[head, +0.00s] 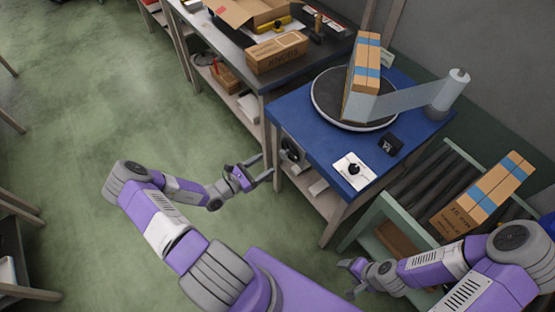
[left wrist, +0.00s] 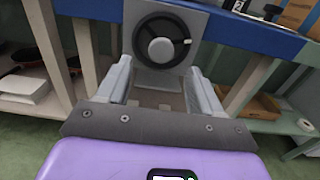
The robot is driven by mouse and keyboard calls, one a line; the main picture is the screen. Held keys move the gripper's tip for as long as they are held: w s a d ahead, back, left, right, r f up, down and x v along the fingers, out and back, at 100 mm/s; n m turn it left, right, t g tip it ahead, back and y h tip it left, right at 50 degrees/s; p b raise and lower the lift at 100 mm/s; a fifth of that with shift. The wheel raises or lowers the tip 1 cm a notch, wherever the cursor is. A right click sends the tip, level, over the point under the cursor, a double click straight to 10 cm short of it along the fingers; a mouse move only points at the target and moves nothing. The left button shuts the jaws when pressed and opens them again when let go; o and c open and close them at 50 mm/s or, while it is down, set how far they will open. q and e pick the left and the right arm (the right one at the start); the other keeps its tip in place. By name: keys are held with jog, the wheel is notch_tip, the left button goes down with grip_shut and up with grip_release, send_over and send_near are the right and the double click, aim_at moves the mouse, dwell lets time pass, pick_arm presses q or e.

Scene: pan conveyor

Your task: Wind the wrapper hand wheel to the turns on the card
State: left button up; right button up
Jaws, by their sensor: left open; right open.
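The wrapper hand wheel (head: 291,152) is a dark ring on the left side of the blue wrapper table (head: 310,133). In the left wrist view the hand wheel (left wrist: 161,48) shows a grey hub and a small handle mark at its right, on a grey plate. My left gripper (head: 263,171) is open just left of the wheel, its fingers (left wrist: 161,92) pointing at it with nothing between them. A white card (head: 346,177) with a black shape lies on the table; its writing is unreadable. My right gripper (head: 349,276) is low at the right, apart from everything.
A turntable (head: 325,100) carries a tall carton (head: 362,78) with film running to a roll post (head: 447,92). A small black box (head: 389,143) sits near the card. A roller conveyor (head: 420,190) holds another carton (head: 484,192). Green floor at left is clear.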

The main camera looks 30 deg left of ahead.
aim_at(282, 155)
pick_arm(q)
jog(key=b+x, duration=0.1)
jog(key=x, duration=0.5)
jog(key=shift+w+d, duration=0.25)
jog(key=c, duration=1)
jog(key=shift+r+m+p, duration=0.15)
jog(key=shift+m+p, duration=0.15)
jog(key=shift+p, duration=0.05)
jog(key=m+p, duration=0.2)
jog(key=p, duration=0.1)
jog(key=shift+d, duration=0.1)
jog(key=shift+m+p, duration=0.5)
jog(key=shift+m, duration=0.4)
